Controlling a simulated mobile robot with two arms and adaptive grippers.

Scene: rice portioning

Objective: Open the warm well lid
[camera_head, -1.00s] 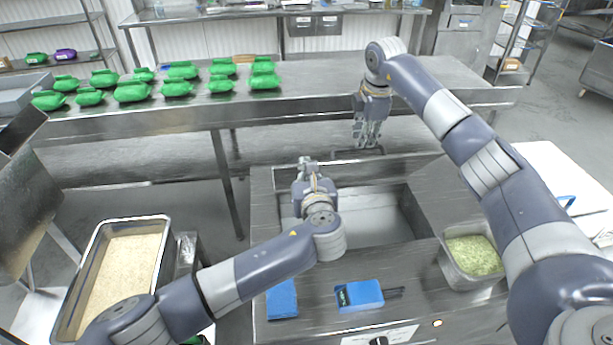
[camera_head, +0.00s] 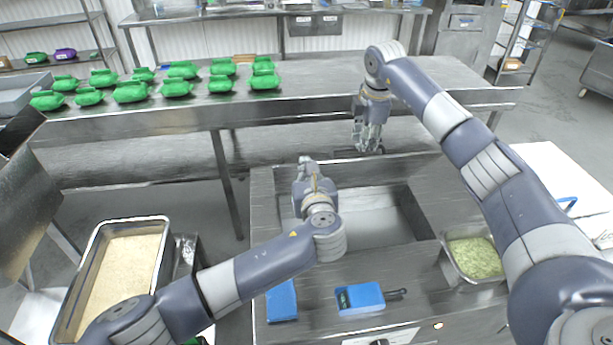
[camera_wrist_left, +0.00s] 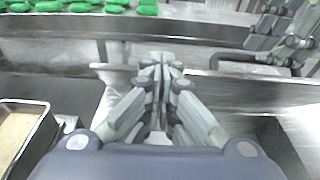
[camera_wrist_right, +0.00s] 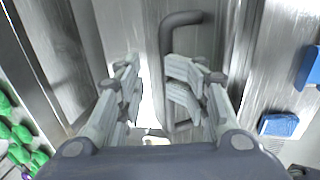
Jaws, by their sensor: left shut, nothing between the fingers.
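The warm well (camera_head: 380,222) is a rectangular steel opening in the counter, and its inside shows. A dark U-shaped handle (camera_wrist_right: 180,20), seemingly the lid's, stands at the well's far side; it also shows in the left wrist view (camera_wrist_left: 250,57). The lid's outline is hard to tell from the surrounding steel. My right gripper (camera_wrist_right: 152,62) is open beside the handle, with one finger overlapping it in the right wrist view. I cannot tell whether they touch. My left gripper (camera_wrist_left: 160,58) is shut and empty above the well's left side; it also shows in the head view (camera_head: 305,160).
A rice pan (camera_head: 160,228) stands at the left. A tub of green food (camera_head: 448,262) sits right of the well, and blue items (camera_head: 362,297) lie in front. A back table (camera_head: 330,85) carries several green packs (camera_head: 132,91).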

